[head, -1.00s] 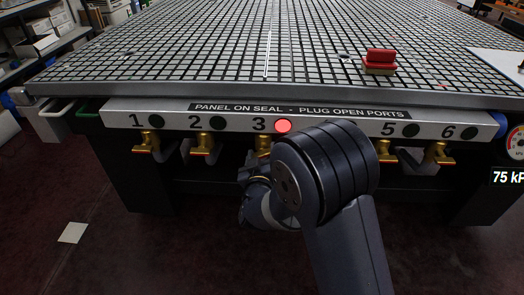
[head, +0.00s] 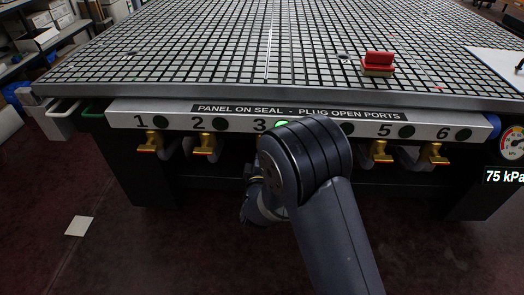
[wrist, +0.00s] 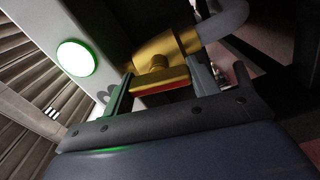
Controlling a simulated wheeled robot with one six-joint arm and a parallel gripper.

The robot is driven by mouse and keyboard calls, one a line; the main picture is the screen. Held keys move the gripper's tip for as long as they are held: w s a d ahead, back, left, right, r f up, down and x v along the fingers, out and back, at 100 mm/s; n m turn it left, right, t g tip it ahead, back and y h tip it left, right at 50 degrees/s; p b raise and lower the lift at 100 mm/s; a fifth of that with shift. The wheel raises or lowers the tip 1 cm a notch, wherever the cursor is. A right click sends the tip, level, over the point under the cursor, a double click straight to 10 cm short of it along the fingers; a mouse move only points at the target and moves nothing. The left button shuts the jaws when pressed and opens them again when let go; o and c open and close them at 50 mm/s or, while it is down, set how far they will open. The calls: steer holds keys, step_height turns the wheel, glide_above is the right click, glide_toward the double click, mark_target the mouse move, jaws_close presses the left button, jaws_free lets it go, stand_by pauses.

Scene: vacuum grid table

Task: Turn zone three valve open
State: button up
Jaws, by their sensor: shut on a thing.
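The zone three valve (wrist: 165,50) is brass and fills the upper middle of the wrist view. Its handle (wrist: 162,85), with a red edge, lies between the fingers of my gripper (wrist: 160,72), which is shut on it. The zone three lamp (wrist: 75,58) glows green in the wrist view. In the head view the green lamp (head: 282,125) shows only partly beside the number 3, behind my arm. My arm hides my gripper's fingers and most of this valve there.
Brass valves one (head: 153,145), two (head: 205,148), five (head: 379,152) and six (head: 437,157) line the panel (head: 300,113), with dark lamps. A red-topped block (head: 378,63) stands on the grid table (head: 190,70). A gauge (head: 512,143) at the right reads 75 kPa.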

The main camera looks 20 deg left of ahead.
steer(key=shift+n+p, duration=0.35)
steer(key=shift+n, duration=0.75)
steer(key=shift+f, duration=0.1)
steer(key=o, duration=1)
steer(key=shift+s, duration=0.1)
steer(key=p+v, duration=0.1)
steer(key=v, duration=0.9)
steer(key=shift+s, duration=0.35)
